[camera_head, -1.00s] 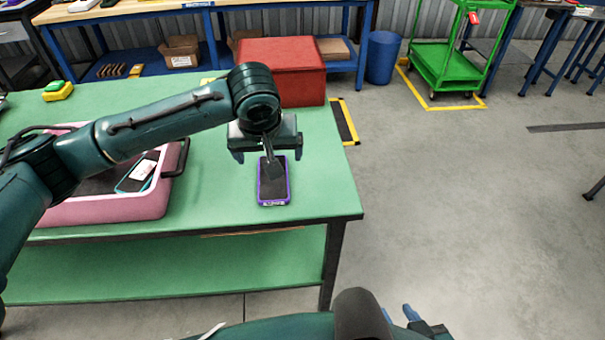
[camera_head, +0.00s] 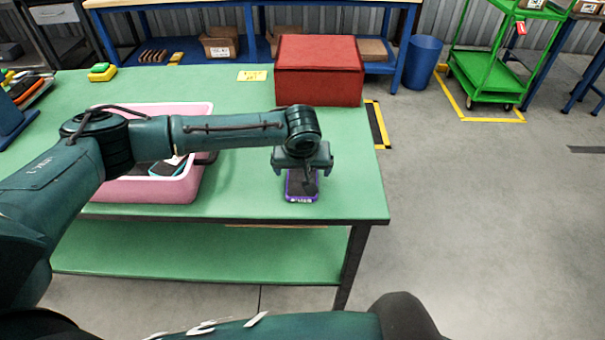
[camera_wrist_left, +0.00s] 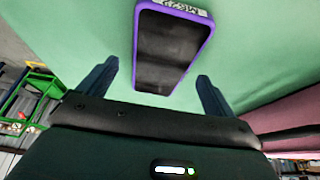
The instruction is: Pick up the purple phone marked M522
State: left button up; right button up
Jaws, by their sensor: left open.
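The purple phone (camera_head: 301,188) lies on the green table (camera_head: 250,203) near its front right edge, its far part hidden under my left gripper in the head view. In the left wrist view the phone (camera_wrist_left: 172,50) shows a dark face, a purple rim and a white label at one end that appears to read M522. My left gripper (camera_head: 304,170) is open above the phone. In the left wrist view its fingers (camera_wrist_left: 155,80) point toward the phone, one to each side, with nothing between them held. My right gripper is out of view.
A pink bin (camera_head: 150,190) with phones in it stands left of the purple phone, partly behind my left arm. A red box (camera_head: 318,75) stands behind it. A yellow label (camera_head: 252,76) lies left of the box. The table's right edge is close by.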

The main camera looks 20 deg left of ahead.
pick_arm(q)
jog(key=shift+w+a+f, duration=0.1)
jog(key=shift+w+f, duration=0.1)
jog(key=shift+f, duration=0.3)
jog(key=c, duration=1.2)
